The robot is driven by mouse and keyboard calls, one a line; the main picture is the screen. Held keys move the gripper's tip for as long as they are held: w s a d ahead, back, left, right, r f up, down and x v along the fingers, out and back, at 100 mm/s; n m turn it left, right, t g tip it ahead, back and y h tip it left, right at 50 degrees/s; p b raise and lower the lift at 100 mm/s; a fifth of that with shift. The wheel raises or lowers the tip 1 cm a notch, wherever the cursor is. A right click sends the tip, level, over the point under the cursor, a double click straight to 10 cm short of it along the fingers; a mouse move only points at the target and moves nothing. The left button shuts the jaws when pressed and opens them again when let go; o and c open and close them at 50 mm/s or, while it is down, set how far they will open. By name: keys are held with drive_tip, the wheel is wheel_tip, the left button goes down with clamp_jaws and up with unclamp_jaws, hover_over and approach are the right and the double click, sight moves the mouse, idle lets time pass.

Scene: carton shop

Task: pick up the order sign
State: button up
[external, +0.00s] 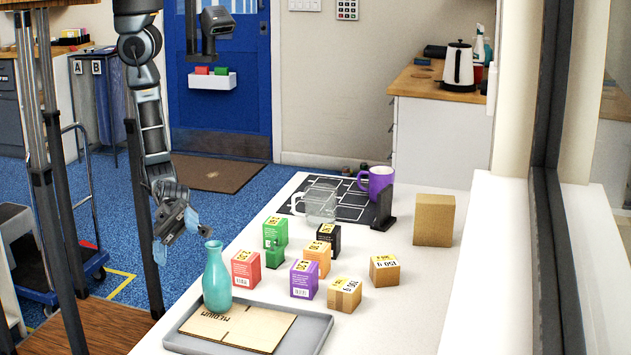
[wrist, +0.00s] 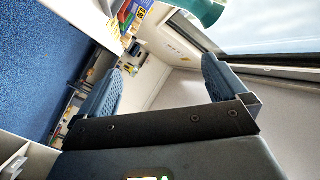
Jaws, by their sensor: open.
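I cannot clearly make out an order sign. A small black upright piece on a foot (external: 384,208) stands at the back of the white table, in front of the purple mug (external: 380,180), and may be it; its face is not readable. My gripper (external: 182,236) hangs in the air off the table's left side, left of the teal vase, well away from the black piece. In the wrist view its two blue fingers (wrist: 160,85) are wide apart with nothing between them.
Several small cartons, including a purple one (external: 304,280), fill the middle. A glass jug (external: 320,204) stands on a dark gridded mat (external: 350,206). A plain carton (external: 434,220) stands right. The front right is clear.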

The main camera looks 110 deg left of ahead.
drive_tip(key=w+d+r+m+g+h, duration=0.1)
drive_tip(key=d+r+m+g, duration=0.2)
drive_tip(key=r+m, duration=0.7)
drive_tip(key=w+a+r+n+t+y+b, duration=0.1)
drive_tip(key=w+a+r+n+t, duration=0.15)
drive_tip(key=w+a+n, duration=0.45)
drive_tip(key=w+a+r+n+t+y+b, duration=0.1)
drive_tip(key=w+a+r+n+t, duration=0.2)
drive_tip(key=w+a, duration=0.5)
drive_tip(key=w+a+f+n+t+y+p, duration=0.1)
drive_tip(key=w+a+f+n+y, duration=0.2)
drive_tip(key=w+a+n, duration=0.35)
drive_tip(key=w+a+f+n+t+y, duration=0.1)
drive_tip(key=w+a+f+n+y, duration=0.2)
drive_tip(key=a, duration=0.6)
drive_tip(key=w+a+f+n+y, duration=0.1)
drive_tip(key=a+f+n+y, duration=0.3)
drive_tip(key=a, duration=0.7)
drive_tip(key=a+f+n+y, duration=0.1)
drive_tip(key=a+f+n, duration=0.5)
drive_tip(key=a, duration=0.4)
drive_tip(key=shift+m, duration=0.55)
drive_tip(key=p+x, duration=0.1)
drive_tip(key=x, duration=0.4)
drive_tip(key=shift+w+f, duration=0.2)
drive_tip(key=shift+f, duration=0.05)
drive_tip(key=p, duration=0.1)
hover_over(390, 222)
drive_tip(key=shift+f, duration=1.4)
